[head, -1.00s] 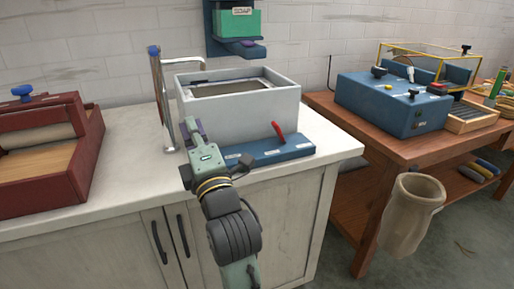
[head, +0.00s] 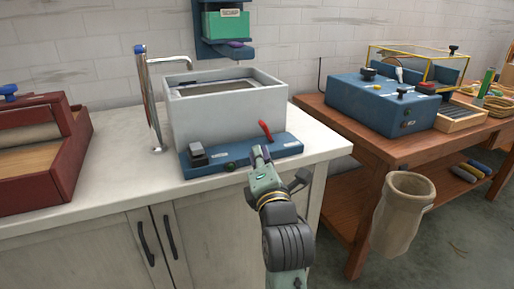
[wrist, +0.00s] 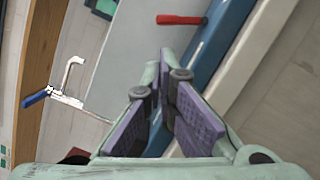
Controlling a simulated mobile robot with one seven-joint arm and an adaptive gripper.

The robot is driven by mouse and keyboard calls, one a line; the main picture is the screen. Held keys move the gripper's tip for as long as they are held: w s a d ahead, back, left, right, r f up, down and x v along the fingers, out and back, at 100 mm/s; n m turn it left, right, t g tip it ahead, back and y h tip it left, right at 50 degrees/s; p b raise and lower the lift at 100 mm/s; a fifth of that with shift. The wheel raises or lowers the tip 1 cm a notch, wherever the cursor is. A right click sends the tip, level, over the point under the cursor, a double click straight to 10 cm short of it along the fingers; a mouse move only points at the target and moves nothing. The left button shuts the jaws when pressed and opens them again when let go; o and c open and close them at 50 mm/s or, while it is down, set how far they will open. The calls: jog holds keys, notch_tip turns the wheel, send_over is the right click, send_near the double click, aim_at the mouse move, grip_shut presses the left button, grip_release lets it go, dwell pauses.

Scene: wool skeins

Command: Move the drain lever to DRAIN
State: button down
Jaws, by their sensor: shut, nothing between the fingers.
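The red drain lever (head: 265,130) stands tilted on the right part of the blue control base (head: 240,157), in front of the grey basin (head: 228,118). It also shows in the wrist view (wrist: 181,19), near the top, beyond my fingers. My gripper (head: 260,152) is shut and empty at the front edge of the blue base, just below and in front of the lever and apart from it. In the wrist view the fingertips (wrist: 165,55) come together with purple pads. The labels on the base are too small to read.
A dark rocker block (head: 198,154) and a green button (head: 230,166) sit on the base left of the lever. The chrome tap (head: 152,105) stands at the left. A wooden bench (head: 340,118) with a blue machine (head: 378,106) is at the right.

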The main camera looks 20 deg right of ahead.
aim_at(266, 132)
jog(key=p+x, duration=0.1)
jog(key=x, duration=0.7)
jog(key=shift+w+r+p, duration=0.1)
jog(key=shift+w+p, duration=0.1)
jog(key=shift+p, duration=0.15)
jog(key=shift+d+r+m+p, duration=0.3)
jog(key=shift+r+m+p, duration=0.15)
jog(key=shift+m+p, duration=0.35)
jog(key=m+p, duration=0.1)
jog(key=d+r+m+g+p, duration=0.1)
jog(key=shift+r+m, duration=0.3)
jog(key=shift+m, duration=0.1)
jog(key=m+p, duration=0.1)
jog(key=d+m+p, duration=0.1)
jog(key=shift+d+r+m+g, duration=0.3)
jog(key=shift+r, duration=0.1)
jog(key=shift+d+m+p, duration=0.2)
jog(key=shift+m+p, duration=0.2)
jog(key=shift+p, duration=0.1)
jog(key=shift+d+f, duration=0.1)
jog(key=shift+s, duration=0.1)
